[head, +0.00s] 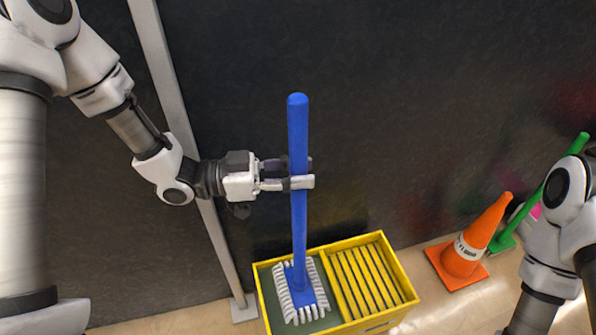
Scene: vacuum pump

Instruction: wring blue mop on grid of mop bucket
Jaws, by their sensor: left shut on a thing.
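The blue mop (299,230) stands nearly upright in the middle of the head view. My left gripper (300,175) is shut on its handle, above the middle. The mop head (300,290), with white strands, is at the left compartment of the yellow mop bucket (402,262); I cannot tell whether it touches the bottom. The slatted yellow grid (368,282) fills the right compartment, beside the mop head, with nothing on it. My right arm comes in at the lower right; its gripper is out of the picture.
An orange cone (475,240) stands on the floor right of the bucket. A green-handled tool (545,190) leans behind it, partly hidden by my right arm. A grey post (205,205) rises left of the bucket. A dark wall (400,100) is behind.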

